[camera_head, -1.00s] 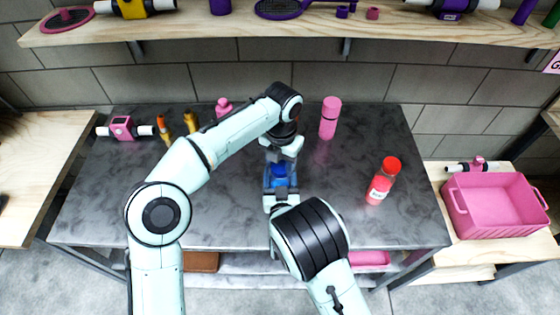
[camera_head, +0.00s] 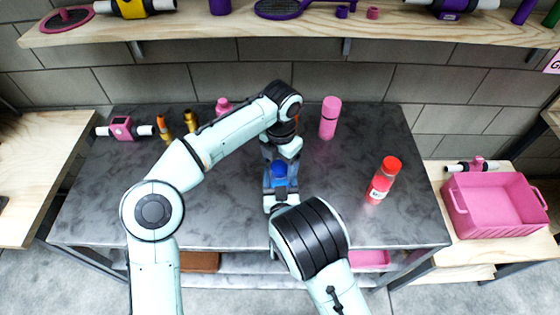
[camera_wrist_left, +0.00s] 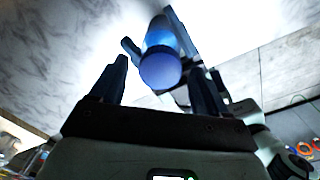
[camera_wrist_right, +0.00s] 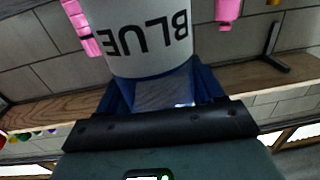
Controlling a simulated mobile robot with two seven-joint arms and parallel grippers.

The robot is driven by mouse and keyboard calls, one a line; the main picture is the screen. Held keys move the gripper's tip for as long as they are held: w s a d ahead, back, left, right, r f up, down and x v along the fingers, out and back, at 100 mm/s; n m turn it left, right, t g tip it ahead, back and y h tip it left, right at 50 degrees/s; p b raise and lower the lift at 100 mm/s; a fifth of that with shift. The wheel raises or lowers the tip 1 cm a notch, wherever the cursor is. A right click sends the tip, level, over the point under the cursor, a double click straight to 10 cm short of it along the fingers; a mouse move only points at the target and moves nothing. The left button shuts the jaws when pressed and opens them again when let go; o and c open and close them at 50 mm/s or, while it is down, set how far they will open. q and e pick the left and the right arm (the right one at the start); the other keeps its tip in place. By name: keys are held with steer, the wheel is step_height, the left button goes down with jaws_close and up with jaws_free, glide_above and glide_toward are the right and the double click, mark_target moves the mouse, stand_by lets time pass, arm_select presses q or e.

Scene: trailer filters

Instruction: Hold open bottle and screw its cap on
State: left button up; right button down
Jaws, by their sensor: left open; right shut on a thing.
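The blue bottle (camera_head: 277,183) stands between my two arms above the dark table in the head view. Its round blue cap (camera_head: 279,169) sits on its top; I cannot tell how tight it is. My right gripper (camera_head: 281,194) is shut on the bottle body; the right wrist view shows its white label reading BLUE (camera_wrist_right: 145,40). My left gripper (camera_head: 275,151) is open just beyond the bottle. In the left wrist view the cap (camera_wrist_left: 160,69) is between the spread fingers, apart from them.
A red bottle (camera_head: 383,180) stands to the right and a pink bottle (camera_head: 330,118) behind. Small orange and pink items (camera_head: 190,121) stand at back left. A pink crate (camera_head: 497,204) is on the right side table. A shelf (camera_head: 300,27) runs above.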

arm_select(q)
steer(key=shift+r, duration=2.1)
steer(key=shift+c, duration=0.4)
